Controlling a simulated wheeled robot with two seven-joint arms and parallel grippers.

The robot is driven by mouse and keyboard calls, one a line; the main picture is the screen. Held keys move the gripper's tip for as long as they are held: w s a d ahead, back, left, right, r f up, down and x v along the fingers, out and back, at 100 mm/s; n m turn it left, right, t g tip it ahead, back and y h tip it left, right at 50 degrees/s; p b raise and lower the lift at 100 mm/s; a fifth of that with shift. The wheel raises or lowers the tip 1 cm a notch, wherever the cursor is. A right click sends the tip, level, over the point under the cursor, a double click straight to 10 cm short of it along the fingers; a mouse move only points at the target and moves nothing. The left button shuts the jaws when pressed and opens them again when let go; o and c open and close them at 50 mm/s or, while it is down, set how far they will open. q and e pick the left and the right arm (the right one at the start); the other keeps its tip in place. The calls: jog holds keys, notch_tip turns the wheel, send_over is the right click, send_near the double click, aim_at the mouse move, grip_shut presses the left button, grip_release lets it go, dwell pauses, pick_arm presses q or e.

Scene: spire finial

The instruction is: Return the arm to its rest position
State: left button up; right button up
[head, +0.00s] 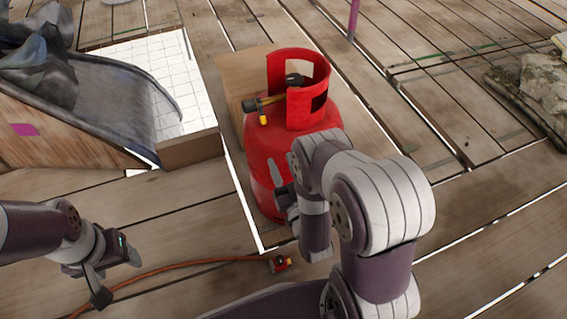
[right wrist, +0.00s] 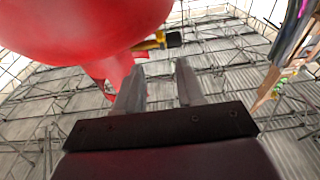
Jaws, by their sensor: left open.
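My right arm reaches in front of a red gas cylinder (head: 305,118) in the head view. My right gripper (head: 277,178) is beside the cylinder's lower left side and partly hidden by its own arm. In the right wrist view its two fingers (right wrist: 159,82) stand apart with nothing between them. The red cylinder (right wrist: 85,25) fills the upper left there, with its yellow and black valve (right wrist: 155,41). My left gripper (head: 118,275) is open at the lower left, near an orange hose (head: 190,263); whether they touch is unclear.
A cardboard box (head: 235,75) is behind the cylinder. A wooden crate with dark sheeting (head: 100,95) stands at the upper left. A rock (head: 535,90) lies at the right. The planks right of the cylinder are clear.

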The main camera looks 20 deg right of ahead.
jog(key=shift+s+f, duration=0.1)
jog(key=shift+s, duration=0.2)
